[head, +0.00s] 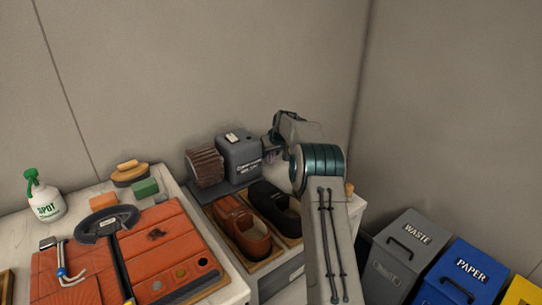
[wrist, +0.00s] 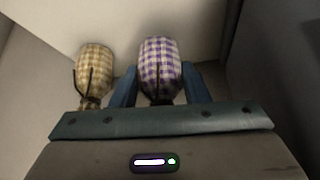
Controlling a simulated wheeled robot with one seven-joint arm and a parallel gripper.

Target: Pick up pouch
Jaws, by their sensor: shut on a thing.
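A purple and white checked pouch (wrist: 160,68) with a dark cord sits between the two fingers of my gripper (wrist: 160,82) in the wrist view. The fingers are shut on it, one on each side. A second pouch, yellow-brown and white checked (wrist: 95,72), stands just left of my gripper, apart from the held one. In the head view my gripper (head: 271,152) is beyond my arm, right of the grey machine.
A grey machine with a brown brush roller (head: 205,166) stands left of my gripper. Brown shoes (head: 240,222) and black shoes (head: 272,208) sit in trays in front. Waste (head: 408,244) and paper (head: 468,268) bins stand at the right. Walls close off the back.

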